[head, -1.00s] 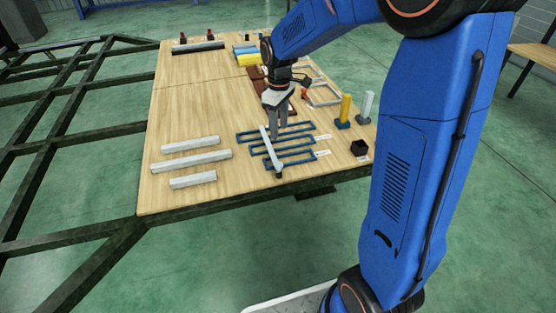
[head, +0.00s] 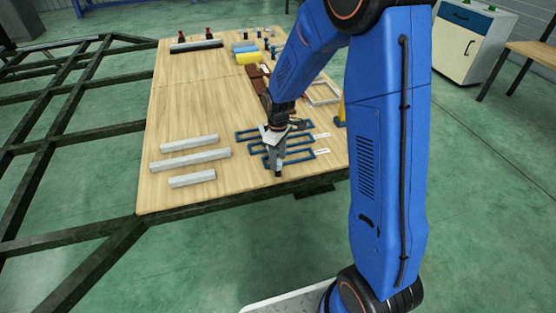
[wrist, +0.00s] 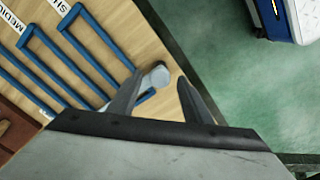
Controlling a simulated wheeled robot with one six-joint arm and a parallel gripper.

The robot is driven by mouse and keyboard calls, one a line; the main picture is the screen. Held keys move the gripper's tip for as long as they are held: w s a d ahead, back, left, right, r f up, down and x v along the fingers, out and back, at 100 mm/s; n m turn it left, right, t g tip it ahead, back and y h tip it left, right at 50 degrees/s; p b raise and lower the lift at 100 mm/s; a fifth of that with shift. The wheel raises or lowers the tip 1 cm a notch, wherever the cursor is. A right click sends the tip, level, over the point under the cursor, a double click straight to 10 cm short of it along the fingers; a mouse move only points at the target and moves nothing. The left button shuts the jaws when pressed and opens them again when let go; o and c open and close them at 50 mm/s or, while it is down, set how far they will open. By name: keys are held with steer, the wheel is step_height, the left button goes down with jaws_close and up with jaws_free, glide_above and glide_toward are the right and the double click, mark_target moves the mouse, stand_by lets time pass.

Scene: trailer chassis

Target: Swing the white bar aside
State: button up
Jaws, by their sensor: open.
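The white bar (wrist: 160,74) lies across the blue slot frames (wrist: 87,55). In the wrist view its rounded end shows between my two fingertips. Most of its length is hidden behind my gripper and fingers. My gripper (wrist: 160,80) is open, with one finger on each side of that end; I cannot tell whether either finger touches it. In the head view my gripper (head: 276,165) points down over the near side of the blue frames (head: 300,156) and covers most of the bar.
Several pale grey bars (head: 190,160) lie on the wooden table (head: 185,110) left of the frames. A yellow block (head: 248,58) and a dark bar (head: 196,46) are farther back. A dark chassis frame (head: 75,130) adjoins the table's left. The table's front edge is close to my gripper.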

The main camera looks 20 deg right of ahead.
steer(key=shift+f, duration=0.5)
jaws_close()
